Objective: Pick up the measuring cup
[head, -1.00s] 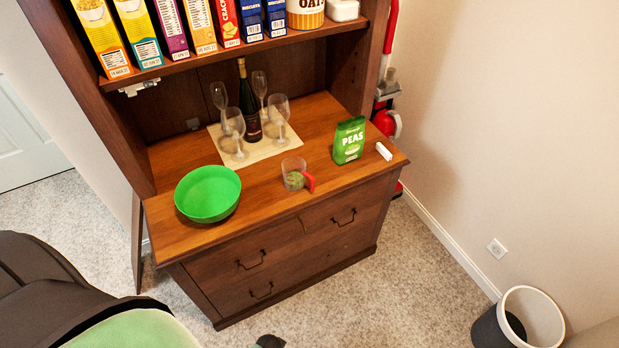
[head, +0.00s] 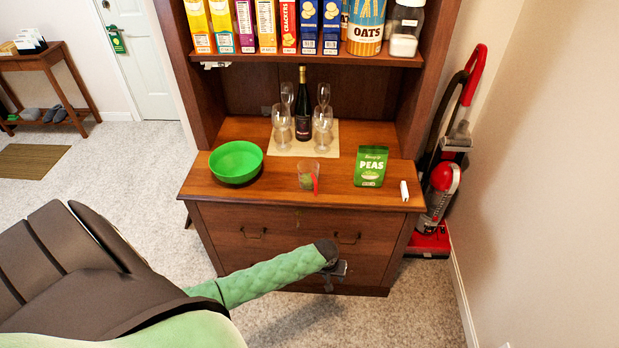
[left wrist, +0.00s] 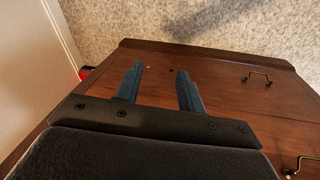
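The measuring cup (head: 307,176) is clear, with a red handle and something green in the bottom. It stands upright near the front edge of the wooden counter in the head view. My left gripper (head: 336,274) is in front of the drawers, below the counter top and apart from the cup. In the left wrist view its two blue fingers (left wrist: 159,82) are spread with nothing between them. The cup is not visible in the left wrist view. My right gripper is in neither view.
A green bowl (head: 236,162) stands left of the cup, and a green peas bag (head: 370,167) stands right of it. A dark bottle (head: 303,107) and several glasses stand behind on a mat. A loaded shelf (head: 300,55) overhangs the back. Drawer handles (head: 253,233) stick out in front.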

